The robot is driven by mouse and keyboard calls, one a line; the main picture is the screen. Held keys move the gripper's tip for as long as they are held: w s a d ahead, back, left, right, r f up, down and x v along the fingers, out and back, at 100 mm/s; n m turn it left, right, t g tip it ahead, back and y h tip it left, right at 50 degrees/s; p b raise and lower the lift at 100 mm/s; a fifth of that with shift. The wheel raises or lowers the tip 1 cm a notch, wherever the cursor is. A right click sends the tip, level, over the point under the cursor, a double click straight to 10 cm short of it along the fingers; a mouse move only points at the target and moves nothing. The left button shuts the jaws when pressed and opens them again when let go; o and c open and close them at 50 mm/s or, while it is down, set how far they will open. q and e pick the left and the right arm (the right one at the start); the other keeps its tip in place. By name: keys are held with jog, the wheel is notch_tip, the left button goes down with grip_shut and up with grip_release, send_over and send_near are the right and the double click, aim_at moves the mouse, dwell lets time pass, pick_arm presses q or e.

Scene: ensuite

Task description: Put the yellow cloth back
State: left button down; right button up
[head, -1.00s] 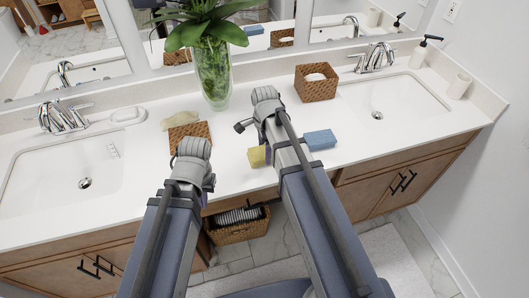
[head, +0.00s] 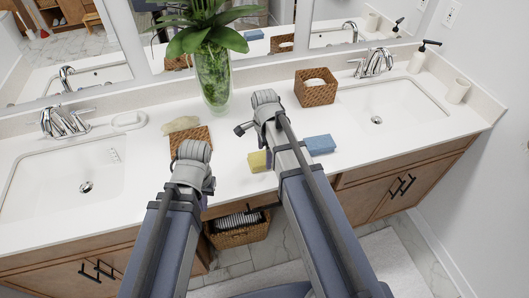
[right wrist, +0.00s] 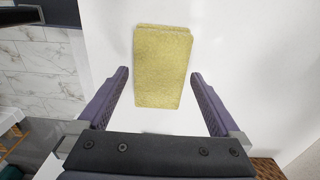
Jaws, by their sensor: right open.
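The yellow cloth (head: 258,161), folded flat, lies on the white counter, partly hidden by my right arm in the head view. In the right wrist view the yellow cloth (right wrist: 162,68) lies ahead of my right gripper (right wrist: 159,77). Its near end reaches between the spread fingers, with a gap on both sides. The right gripper is open and holds nothing. In the head view my right wrist hides most of that gripper. My left arm ends at a joint (head: 192,160) over the counter's front part; its fingers are hidden.
A blue folded cloth (head: 320,144) lies right of the yellow one. A woven tray (head: 190,138) with a pale lump (head: 180,124) beside it, a glass vase (head: 215,80) and a wicker basket (head: 316,90) stand behind. Sinks (head: 60,185) lie at both sides.

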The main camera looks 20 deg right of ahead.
notch_tip(320, 180, up, 11)
jog(key=p, duration=1)
